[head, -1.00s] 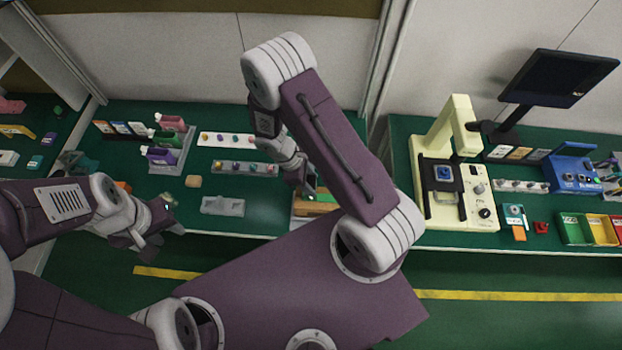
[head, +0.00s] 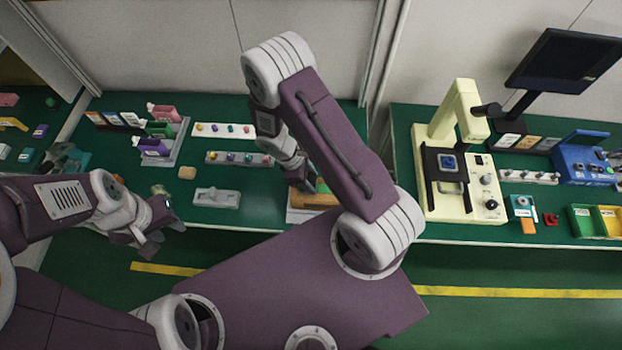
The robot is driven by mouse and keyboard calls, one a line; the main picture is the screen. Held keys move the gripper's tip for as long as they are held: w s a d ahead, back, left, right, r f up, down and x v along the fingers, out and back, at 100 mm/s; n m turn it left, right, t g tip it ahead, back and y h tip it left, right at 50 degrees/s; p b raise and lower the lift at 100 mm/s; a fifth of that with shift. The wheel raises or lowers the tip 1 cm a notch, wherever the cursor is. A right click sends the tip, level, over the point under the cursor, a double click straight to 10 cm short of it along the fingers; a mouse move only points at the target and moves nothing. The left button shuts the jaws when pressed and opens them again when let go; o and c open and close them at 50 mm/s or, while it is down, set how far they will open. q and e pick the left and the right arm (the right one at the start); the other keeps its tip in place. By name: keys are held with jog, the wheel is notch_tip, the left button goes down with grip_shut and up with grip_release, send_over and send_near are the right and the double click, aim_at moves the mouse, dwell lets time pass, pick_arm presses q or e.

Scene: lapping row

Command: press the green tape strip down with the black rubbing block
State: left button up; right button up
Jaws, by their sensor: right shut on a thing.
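My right gripper (head: 306,184) is at the near edge of the bench, low over a brown-orange board (head: 318,199) on a pale base. It is shut on a small dark thing, probably the black rubbing block, which is mostly hidden by the gripper and arm. I cannot tell whether the block touches the board. The green tape strip cannot be made out now; my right forearm covers part of the board. My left gripper (head: 158,228) hangs in front of the bench edge at the left, well apart from the board; its finger gap is unclear.
Racks of coloured knobs (head: 238,159) stand behind. A cream machine (head: 437,203) stands on the right bench, beyond a gap.

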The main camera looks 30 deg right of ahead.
jog(key=shift+w, duration=0.1)
dwell(0.3)
jog(key=shift+f+b, duration=0.5)
jog(key=shift+f, duration=0.1)
dwell(1.2)
jog(key=shift+r, duration=0.1)
notch_tip(320, 180, up, 7)
jog(key=p, duration=0.6)
dwell(0.4)
